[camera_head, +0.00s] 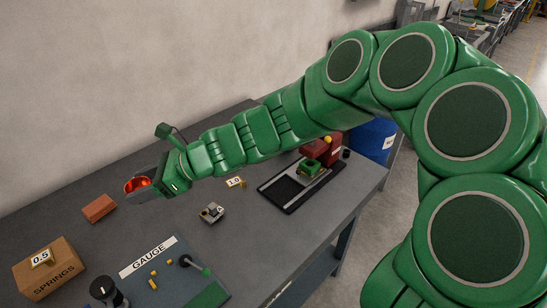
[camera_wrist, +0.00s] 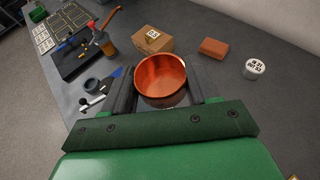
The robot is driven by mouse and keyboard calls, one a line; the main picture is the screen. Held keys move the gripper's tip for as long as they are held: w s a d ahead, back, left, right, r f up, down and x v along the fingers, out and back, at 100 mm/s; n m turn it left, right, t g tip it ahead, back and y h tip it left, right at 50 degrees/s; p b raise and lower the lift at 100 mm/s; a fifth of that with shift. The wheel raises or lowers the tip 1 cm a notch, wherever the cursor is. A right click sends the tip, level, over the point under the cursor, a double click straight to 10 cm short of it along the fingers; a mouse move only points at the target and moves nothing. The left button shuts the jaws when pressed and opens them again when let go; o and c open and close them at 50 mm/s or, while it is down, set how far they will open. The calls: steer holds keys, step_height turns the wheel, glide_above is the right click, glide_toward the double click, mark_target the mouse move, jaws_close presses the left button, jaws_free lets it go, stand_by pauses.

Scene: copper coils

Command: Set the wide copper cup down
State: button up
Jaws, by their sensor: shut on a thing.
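The wide copper cup (camera_wrist: 161,78) is shiny orange copper and shows in the wrist view, mouth toward the camera, between the two fingers. In the head view only a part of the cup (camera_head: 134,185) shows at the end of my green arm. My gripper (camera_wrist: 162,90) is shut on it; in the head view my gripper (camera_head: 145,188) is over the back left part of the grey table (camera_head: 290,235). The cup appears held above the table top, but the exact gap to the surface cannot be told.
A red-brown block (camera_head: 99,208) lies close by the gripper. A cardboard SPRINGS box (camera_head: 50,270) stands at the front left. The GAUGE board (camera_head: 165,270) with small parts lies in front. A white labelled round piece (camera_wrist: 254,68) stands at the right in the wrist view.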

steer(key=w+d+m+t+h, duration=0.1)
steer(key=w+d+m+t, duration=0.3)
steer(key=w+d, duration=0.7)
steer(key=w+d+m+t+h, duration=0.1)
steer(key=w+d+m+t, duration=0.25)
steer(key=w+d, duration=0.8)
steer(key=s+d+m+t+h, duration=0.2)
steer(key=d+m+t+h, duration=0.45)
steer(key=d, duration=3.05)
glide_above(368, 170)
steer(key=s, duration=0.2)
steer(key=shift+m, duration=0.4)
steer(key=f, duration=1.9)
steer(key=shift+w+a+f, duration=0.15)
steer(key=shift+w+a, duration=0.05)
steer(key=shift+a, duration=0.15)
steer(key=shift+w+d+f, duration=0.3)
steer(key=shift+w+f, duration=0.45)
steer(key=shift+f, duration=1.65)
